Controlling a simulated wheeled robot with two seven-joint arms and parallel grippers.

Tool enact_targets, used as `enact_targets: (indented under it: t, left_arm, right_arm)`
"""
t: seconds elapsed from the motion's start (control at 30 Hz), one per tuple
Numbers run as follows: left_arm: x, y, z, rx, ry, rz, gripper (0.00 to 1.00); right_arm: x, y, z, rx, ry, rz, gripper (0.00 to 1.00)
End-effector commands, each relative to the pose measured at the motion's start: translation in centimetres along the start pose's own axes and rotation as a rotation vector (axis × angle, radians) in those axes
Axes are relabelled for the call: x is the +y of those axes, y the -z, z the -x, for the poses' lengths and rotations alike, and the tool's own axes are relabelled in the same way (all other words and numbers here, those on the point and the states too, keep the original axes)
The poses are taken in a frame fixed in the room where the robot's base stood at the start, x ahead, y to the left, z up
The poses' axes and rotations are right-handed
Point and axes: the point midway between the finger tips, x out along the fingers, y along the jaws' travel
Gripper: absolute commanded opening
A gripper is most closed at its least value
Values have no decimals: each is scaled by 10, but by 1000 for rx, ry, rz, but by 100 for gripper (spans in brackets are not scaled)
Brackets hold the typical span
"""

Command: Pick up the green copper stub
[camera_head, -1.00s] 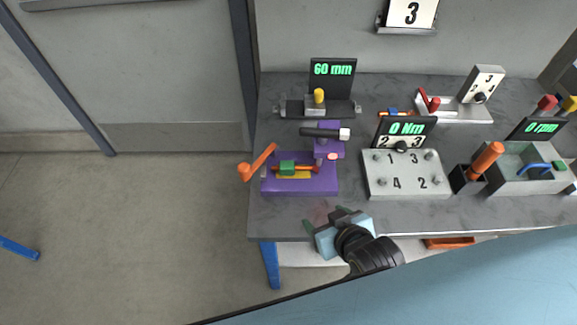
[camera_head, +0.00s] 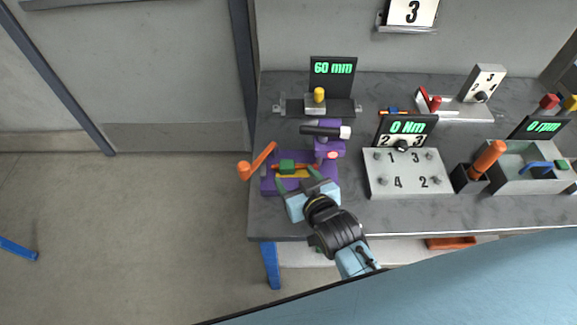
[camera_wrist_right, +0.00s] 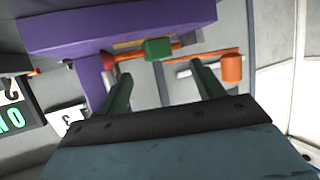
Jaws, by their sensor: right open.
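A small green block (camera_head: 287,165), which I take for the green copper stub, sits on the purple fixture (camera_head: 269,185) along a red-orange rod. It also shows in the right wrist view as a green block (camera_wrist_right: 158,49) on the rod, just beyond and between my fingertips. My right gripper (camera_head: 296,178) is open at the near side of the fixture. In the right wrist view, the two green fingers of the right gripper (camera_wrist_right: 161,72) are apart with nothing between them. The gripper hides part of the fixture's front. My left gripper is not in view.
An orange crank handle (camera_head: 258,160) sticks out left of the fixture. A 60 mm display (camera_head: 333,70) is behind. A numbered plate (camera_head: 408,186) lies to the right.

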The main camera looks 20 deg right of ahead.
Motion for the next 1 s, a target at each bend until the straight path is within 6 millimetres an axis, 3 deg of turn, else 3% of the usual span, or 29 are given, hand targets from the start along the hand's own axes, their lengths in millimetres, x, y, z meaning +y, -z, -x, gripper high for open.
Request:
enact_targets:
  t: [0.3,0.6,1.0]
  left_arm:
    - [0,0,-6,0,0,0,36]
    - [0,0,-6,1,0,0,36]
    - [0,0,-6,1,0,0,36]
  right_arm:
    - [3,3,-43,0,-1,0,67]
    - [3,3,-48,0,0,0,67]
    - [3,3,-48,-1,0,0,18]
